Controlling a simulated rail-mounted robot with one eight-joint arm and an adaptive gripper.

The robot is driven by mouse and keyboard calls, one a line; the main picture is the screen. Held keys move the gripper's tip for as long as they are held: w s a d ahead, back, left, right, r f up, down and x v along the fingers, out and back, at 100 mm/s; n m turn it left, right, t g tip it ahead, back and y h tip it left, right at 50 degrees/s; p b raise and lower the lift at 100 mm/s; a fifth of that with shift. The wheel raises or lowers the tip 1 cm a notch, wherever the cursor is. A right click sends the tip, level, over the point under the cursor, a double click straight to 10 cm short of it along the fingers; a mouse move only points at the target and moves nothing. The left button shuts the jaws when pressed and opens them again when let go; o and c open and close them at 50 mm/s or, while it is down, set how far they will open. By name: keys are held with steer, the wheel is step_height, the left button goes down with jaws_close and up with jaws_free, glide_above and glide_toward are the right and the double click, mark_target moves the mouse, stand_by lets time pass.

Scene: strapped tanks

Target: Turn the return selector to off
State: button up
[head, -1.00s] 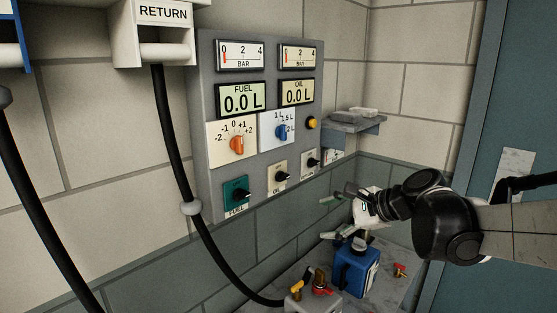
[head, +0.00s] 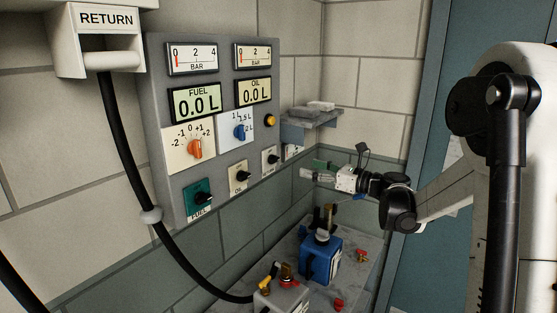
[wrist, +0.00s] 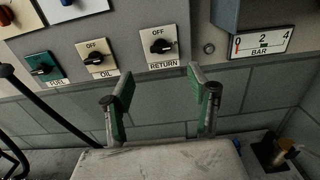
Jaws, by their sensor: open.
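The return selector is a black knob on a white plate marked OFF above and RETURN below; it shows in the wrist view (wrist: 162,46) and on the panel's lower right in the head view (head: 271,158). In the wrist view its handle lies roughly level, not pointing up at OFF; which end is the pointer I cannot tell. My gripper (wrist: 163,92) has its two green-padded fingers apart with nothing between them. The selector appears beyond and above the fingertips, between them sideways, and apart from them. In the head view my gripper (head: 312,173) is right of the panel's lower edge.
Similar oil (wrist: 97,58) and fuel (wrist: 42,66) selectors sit left of the return selector. A bar gauge (wrist: 262,43) is to its right. A small shelf (head: 312,117) juts from the wall. A blue tank (head: 321,262) stands below my gripper. A black hose (head: 125,150) hangs left.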

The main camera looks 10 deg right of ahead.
mark_target(277, 160)
steer(key=p+x, duration=0.2)
steer(key=x, duration=1)
steer(key=shift+w+a, duration=0.15)
steer(key=shift+w, duration=0.05)
steer(key=shift+c, duration=0.5)
steer(key=c, duration=1)
steer(key=shift+c, duration=0.2)
